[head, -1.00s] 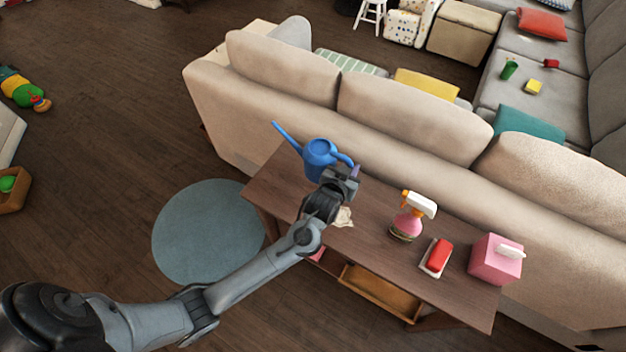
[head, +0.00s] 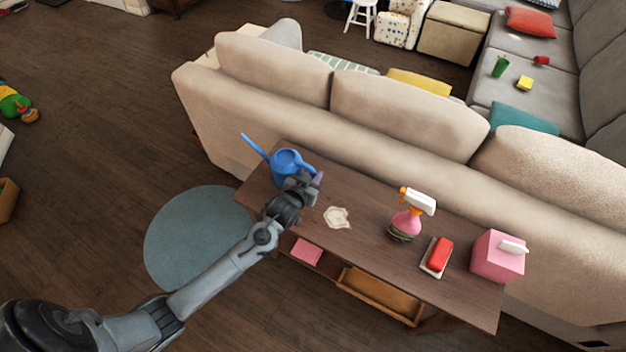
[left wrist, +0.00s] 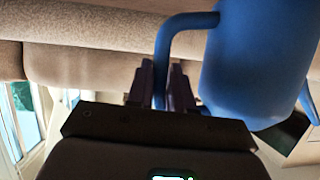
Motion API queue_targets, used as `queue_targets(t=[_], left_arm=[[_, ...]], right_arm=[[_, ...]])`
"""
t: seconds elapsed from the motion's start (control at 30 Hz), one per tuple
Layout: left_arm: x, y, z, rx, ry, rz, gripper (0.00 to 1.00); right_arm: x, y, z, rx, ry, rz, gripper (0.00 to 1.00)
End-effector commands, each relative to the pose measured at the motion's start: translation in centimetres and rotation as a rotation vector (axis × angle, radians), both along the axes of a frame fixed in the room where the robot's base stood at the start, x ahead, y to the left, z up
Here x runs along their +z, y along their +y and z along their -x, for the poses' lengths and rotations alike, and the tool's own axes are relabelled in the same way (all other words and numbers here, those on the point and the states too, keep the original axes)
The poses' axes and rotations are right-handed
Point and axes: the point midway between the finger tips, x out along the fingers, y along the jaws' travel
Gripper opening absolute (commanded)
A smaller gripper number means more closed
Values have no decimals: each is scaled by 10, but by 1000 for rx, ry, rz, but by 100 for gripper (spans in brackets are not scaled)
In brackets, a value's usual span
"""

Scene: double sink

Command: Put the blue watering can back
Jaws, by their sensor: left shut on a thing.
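The blue watering can (head: 287,163) is over the left end of the wooden console table (head: 370,262), its spout pointing to the upper left. My left gripper (head: 312,180) is shut on its handle. In the left wrist view the handle (left wrist: 178,30) runs down between the fingers (left wrist: 162,88), and the can's body (left wrist: 255,70) fills the right side. I cannot tell whether the can's base touches the table. My right gripper is not in view.
A round blue rug (head: 195,245) lies left.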

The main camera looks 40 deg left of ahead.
Motion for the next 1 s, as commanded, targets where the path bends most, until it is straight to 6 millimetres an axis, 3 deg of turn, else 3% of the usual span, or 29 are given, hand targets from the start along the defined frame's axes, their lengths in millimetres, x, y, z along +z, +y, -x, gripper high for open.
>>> queue_targets(t=[0.1, 0.3, 0.33, 0.5, 0.83, 1.0], left_arm=[[-9, 0, -1, 0, -4, -2, 0], [-9, 0, -1, 1, -3, -1, 0], [-11, 0, 0, 1, 1, 0, 24], [-11, 0, 0, 1, 1, 0, 46], [-10, -1, 2, 0, 0, 0, 46], [-3, -3, 17, 0, 1, 1, 46]], right_arm=[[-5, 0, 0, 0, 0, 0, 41], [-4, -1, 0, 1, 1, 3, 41], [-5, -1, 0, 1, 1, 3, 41], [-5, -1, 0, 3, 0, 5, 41], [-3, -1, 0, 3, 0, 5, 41], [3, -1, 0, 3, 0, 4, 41]])
